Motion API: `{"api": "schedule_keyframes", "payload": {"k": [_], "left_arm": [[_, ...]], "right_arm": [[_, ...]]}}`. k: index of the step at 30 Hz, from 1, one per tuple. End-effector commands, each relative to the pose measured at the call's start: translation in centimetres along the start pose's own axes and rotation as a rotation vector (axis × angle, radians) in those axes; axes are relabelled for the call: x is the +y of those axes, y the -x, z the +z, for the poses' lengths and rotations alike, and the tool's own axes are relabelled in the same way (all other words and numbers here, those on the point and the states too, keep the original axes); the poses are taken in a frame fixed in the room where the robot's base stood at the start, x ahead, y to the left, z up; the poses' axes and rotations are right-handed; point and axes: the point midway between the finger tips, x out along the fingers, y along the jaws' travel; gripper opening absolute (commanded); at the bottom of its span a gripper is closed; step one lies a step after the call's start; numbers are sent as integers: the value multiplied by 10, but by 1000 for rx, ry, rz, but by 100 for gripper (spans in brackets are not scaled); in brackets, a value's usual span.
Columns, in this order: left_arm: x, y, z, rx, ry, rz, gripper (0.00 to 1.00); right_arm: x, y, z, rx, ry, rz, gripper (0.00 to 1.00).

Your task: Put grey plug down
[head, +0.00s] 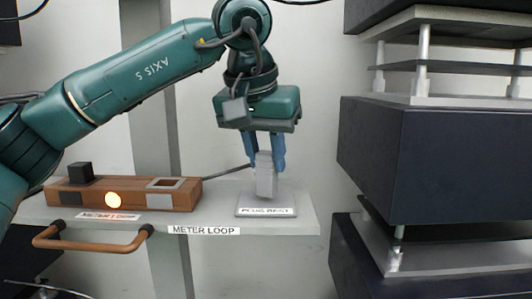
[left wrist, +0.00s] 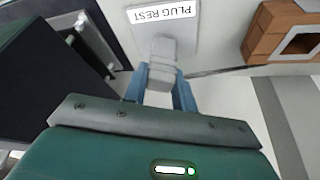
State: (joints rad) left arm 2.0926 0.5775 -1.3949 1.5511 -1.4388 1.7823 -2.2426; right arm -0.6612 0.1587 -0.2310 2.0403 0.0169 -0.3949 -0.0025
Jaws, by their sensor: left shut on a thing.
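The grey plug (head: 266,180) is held upright between the blue fingers of my left gripper (head: 265,163). Its lower end is at the pale plate labelled PLUG REST (head: 245,212), on the right part of the shelf. I cannot tell for sure whether the plug touches the plate. In the left wrist view the plug (left wrist: 163,52) shows between the fingertips (left wrist: 160,88), its far end over the plug rest (left wrist: 190,40). My left gripper is shut on it. My right gripper is not in view.
A wooden meter box (head: 140,196) with a lit round lamp, a black block and a square opening stands on the shelf's left. A dark cable runs from it toward the plug. A copper handle (head: 92,244) juts from the front edge. Dark stacked racks (head: 430,160) stand at right.

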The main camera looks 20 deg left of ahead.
Motion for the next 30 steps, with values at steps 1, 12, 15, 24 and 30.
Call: {"api": "schedule_keyframes", "payload": {"k": [1,12,15,24,30], "left_arm": [[0,-2,1,1,-1,0,4],[0,-6,3,1,1,1,28],[0,-5,3,1,1,1,36],[0,-5,3,1,1,1,49],[0,2,1,2,1,1,49]], "right_arm": [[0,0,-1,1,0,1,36],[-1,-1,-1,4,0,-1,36],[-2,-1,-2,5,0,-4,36],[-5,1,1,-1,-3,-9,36],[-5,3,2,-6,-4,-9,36]]}}
